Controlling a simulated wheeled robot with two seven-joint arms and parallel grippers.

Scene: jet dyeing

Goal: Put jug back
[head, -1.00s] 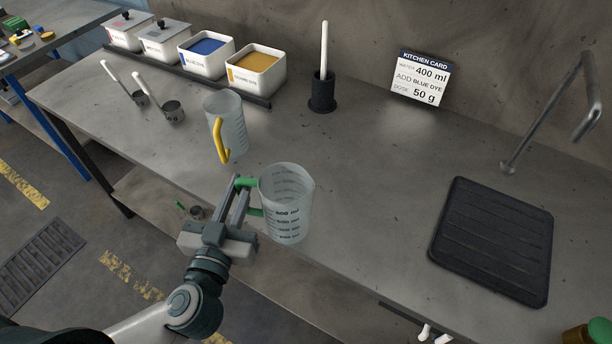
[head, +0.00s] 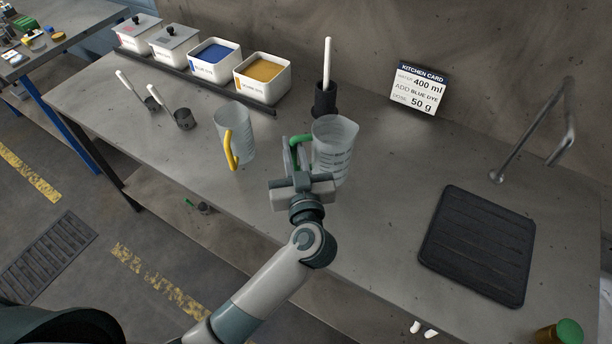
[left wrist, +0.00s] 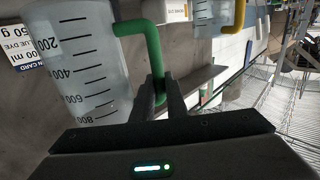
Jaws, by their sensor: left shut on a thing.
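A clear measuring jug with a green handle (head: 333,146) stands out over the table, with my left gripper (head: 298,158) shut on its green handle. In the left wrist view the same jug (left wrist: 80,55) shows its ml marks, and its handle (left wrist: 155,50) lies between the fingers (left wrist: 165,95). I cannot tell whether its base touches the table. A second clear jug with a yellow handle (head: 235,130) stands upright on the table to its left. My right gripper is not in view.
Dye boxes (head: 215,60) stand on a dark rail at the back left, with two scoops (head: 182,118) before them. A dark holder (head: 325,97) with a white stick and a kitchen card (head: 419,88) are behind. A black mat (head: 478,245) and tap (head: 540,130) are right.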

